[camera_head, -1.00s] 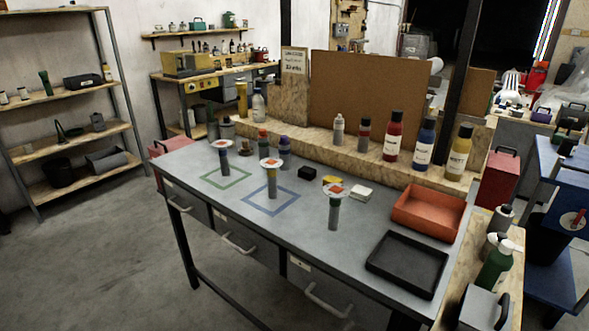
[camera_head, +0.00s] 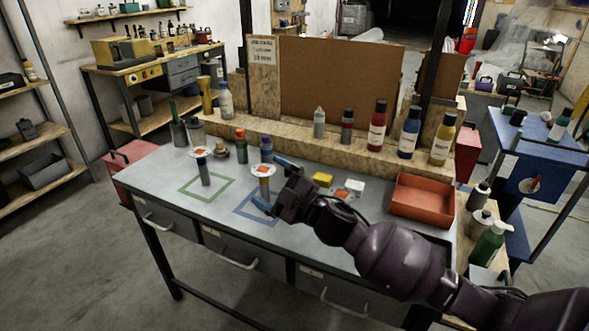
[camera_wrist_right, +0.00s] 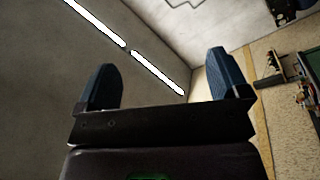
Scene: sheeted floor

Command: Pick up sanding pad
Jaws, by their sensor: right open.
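I cannot tell for sure which object is the sanding pad. Small blocks lie at the table's middle: a yellow one (camera_head: 322,179) and a white one (camera_head: 354,186). A grey upright cylinder with a white, red-marked disc top (camera_head: 204,174) stands by the green square. A similar disc-topped one (camera_head: 263,170) stands near the blue square, overlapping my right gripper in the picture. My right gripper (camera_head: 272,183) is open with blue fingers, over the table. Its wrist view shows empty fingers (camera_wrist_right: 166,85) against wall and ceiling. My left gripper is not in view.
An orange tray (camera_head: 422,199) is at the table's right; my right arm mostly covers the black tray in front. Bottles, red (camera_head: 377,127), blue (camera_head: 410,132) and yellow (camera_head: 443,138), stand on the back ledge. The table's left front is clear.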

